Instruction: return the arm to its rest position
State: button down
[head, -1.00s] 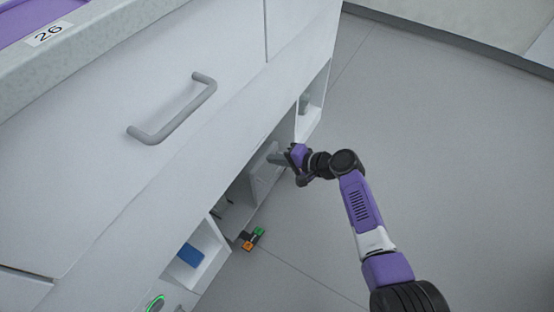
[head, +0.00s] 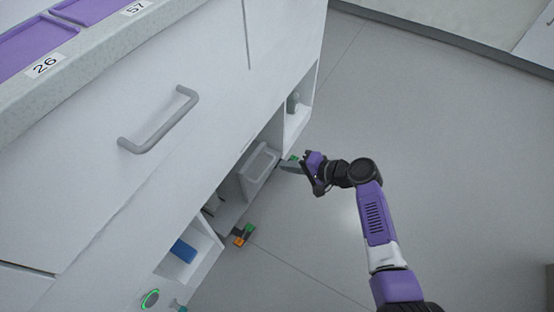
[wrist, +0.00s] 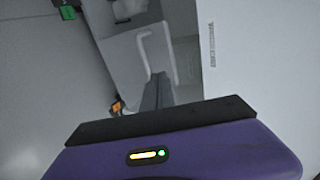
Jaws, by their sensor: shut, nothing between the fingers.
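My arm, purple and black, reaches over the floor on the right in the head view. My gripper (head: 291,166) is at its end, in front of the open lower part of the white cabinet (head: 215,95), and apart from it as far as I can see. In the wrist view the grey fingers (wrist: 156,92) are together with nothing between them. Beyond them is a panel with a light handle (wrist: 152,45) in the lower opening; the same panel (head: 258,166) shows in the head view.
A blue item (head: 184,250) lies in a lower cubby. Orange and green blocks (head: 242,236) are at the cabinet's foot. A grey drawer handle (head: 160,125) sticks out above. A green-ringed button (head: 150,298) is at the bottom. The grey floor (head: 440,150) to the right is clear.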

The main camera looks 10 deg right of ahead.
jog(key=shift+p+v, duration=0.6)
jog(key=shift+v, duration=1.5)
